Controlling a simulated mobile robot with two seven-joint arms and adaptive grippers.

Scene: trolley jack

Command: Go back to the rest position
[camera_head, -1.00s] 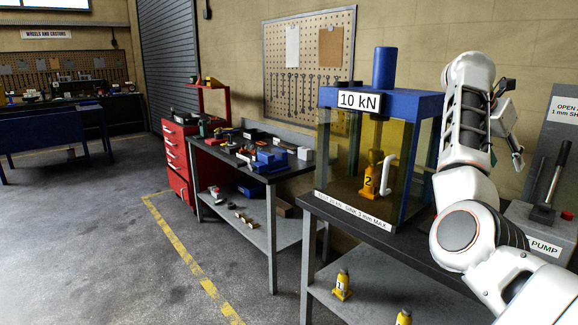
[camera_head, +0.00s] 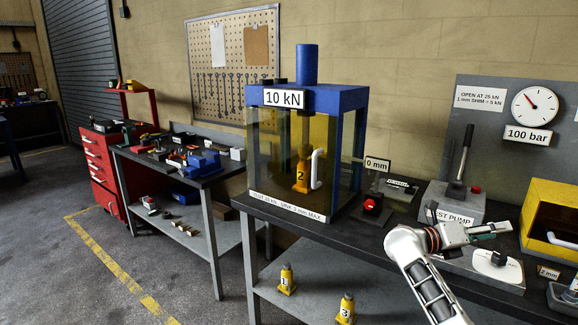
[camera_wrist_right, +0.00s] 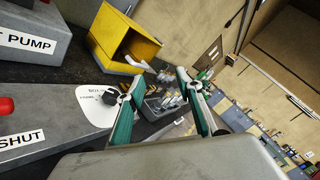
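My right arm reaches in from the bottom right of the head view. Its gripper (camera_head: 490,231) is in front of the test pump (camera_head: 455,203), above the bench. In the right wrist view the two green-padded fingers of this gripper (camera_wrist_right: 158,80) stand apart with nothing held between them. Beyond them are a grey tray of small parts and an open yellow box (camera_wrist_right: 122,38). My left gripper is in neither view.
A press with a blue frame (camera_head: 345,98) and a yellow jack marked 2 (camera_head: 301,176) stands on the dark bench. Jacks marked 1 (camera_head: 286,281) and 3 (camera_head: 346,308) stand on the lower shelf. A pressure gauge (camera_head: 534,105) hangs behind. Open floor lies at the left.

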